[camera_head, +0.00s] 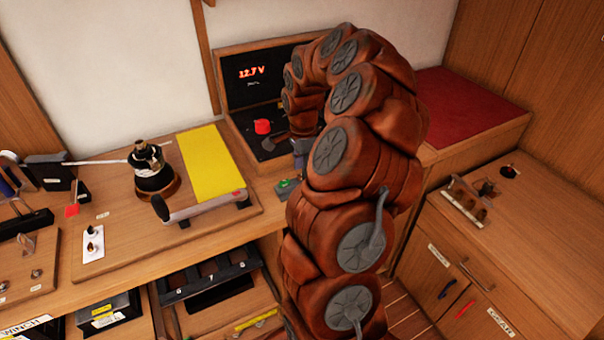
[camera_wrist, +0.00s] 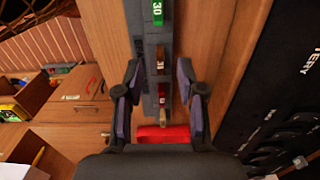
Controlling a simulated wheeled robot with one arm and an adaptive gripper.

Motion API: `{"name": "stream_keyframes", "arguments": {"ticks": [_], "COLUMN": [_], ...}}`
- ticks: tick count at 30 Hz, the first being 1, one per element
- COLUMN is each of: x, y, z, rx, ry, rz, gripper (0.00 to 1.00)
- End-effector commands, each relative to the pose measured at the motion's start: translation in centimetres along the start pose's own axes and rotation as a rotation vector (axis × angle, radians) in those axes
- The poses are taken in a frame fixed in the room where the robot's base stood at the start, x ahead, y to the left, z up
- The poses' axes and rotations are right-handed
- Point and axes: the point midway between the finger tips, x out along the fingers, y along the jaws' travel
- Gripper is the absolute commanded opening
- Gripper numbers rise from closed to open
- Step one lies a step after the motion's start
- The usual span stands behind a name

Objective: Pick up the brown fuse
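In the wrist view a grey fuse strip (camera_wrist: 149,40) runs from the top edge down between my fingers. A brown fuse (camera_wrist: 160,62) sits upright in it, just beyond my fingertips. A green fuse (camera_wrist: 157,12) marked 30 is farther up, a dark red fuse (camera_wrist: 162,90) lies nearer, and a small tan piece (camera_wrist: 160,117) is nearer still. My gripper (camera_wrist: 160,84) is open, one finger on each side of the strip, with nothing held. In the head view my arm hides most of the gripper and strip; only a green fuse end (camera_head: 286,183) shows.
A red bar (camera_wrist: 162,133) lies across the strip's near end, close to my palm. The black battery panel (camera_wrist: 290,90) stands at the right. In the head view, a red knob (camera_head: 262,126) sits on its base, and a yellow pad (camera_head: 212,165) lies left on the worktop.

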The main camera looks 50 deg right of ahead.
Motion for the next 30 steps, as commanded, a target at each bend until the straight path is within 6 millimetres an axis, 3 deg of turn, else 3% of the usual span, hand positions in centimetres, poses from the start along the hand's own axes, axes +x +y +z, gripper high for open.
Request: {"name": "stream_keyframes", "arguments": {"ticks": [6,13,24,30], "x": [1.9,2.1,2.1,2.0], "y": [0.0,0.0,0.0,0.0], "z": [0.1,0.0,0.1,0.1], "rx": [-0.002,-0.001,-0.001,-0.001], "ry": [0.000,0.001,0.001,0.001], "rz": [0.003,0.001,0.001,0.001], "gripper": [0.39,0.39,0.01,0.00]}}
